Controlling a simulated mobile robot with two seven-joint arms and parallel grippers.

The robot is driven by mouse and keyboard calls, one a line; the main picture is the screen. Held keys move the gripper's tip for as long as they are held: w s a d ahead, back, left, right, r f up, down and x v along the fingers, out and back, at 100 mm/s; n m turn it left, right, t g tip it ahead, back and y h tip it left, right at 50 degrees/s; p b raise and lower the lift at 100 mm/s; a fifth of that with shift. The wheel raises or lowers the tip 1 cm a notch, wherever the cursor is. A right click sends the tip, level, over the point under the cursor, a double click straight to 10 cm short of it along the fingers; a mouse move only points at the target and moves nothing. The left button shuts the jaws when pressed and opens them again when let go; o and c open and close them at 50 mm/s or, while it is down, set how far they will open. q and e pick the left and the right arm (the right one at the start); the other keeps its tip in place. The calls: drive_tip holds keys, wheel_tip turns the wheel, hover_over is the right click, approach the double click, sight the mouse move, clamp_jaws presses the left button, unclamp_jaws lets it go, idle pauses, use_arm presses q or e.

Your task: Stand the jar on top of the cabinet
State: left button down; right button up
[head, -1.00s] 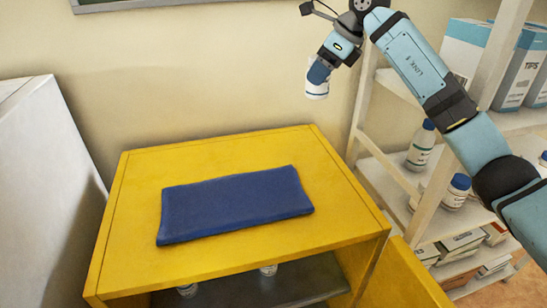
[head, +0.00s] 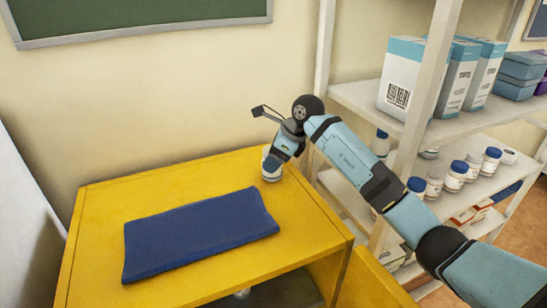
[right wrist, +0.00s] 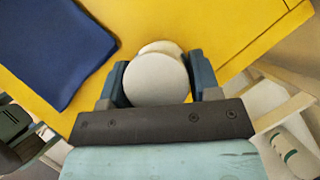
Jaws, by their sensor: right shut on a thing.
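My left gripper is out of view.
A folded dark blue cloth (head: 200,235) lies across the cabinet top. Bare yellow surface surrounds it. A white shelf unit (head: 455,128) stands at right with boxes (head: 405,78) and several jars (head: 456,175). The cabinet's door (head: 372,283) stands open at the front.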

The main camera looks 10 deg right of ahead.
drive_tip(key=shift+f, duration=0.25)
drive_tip(key=o, duration=1)
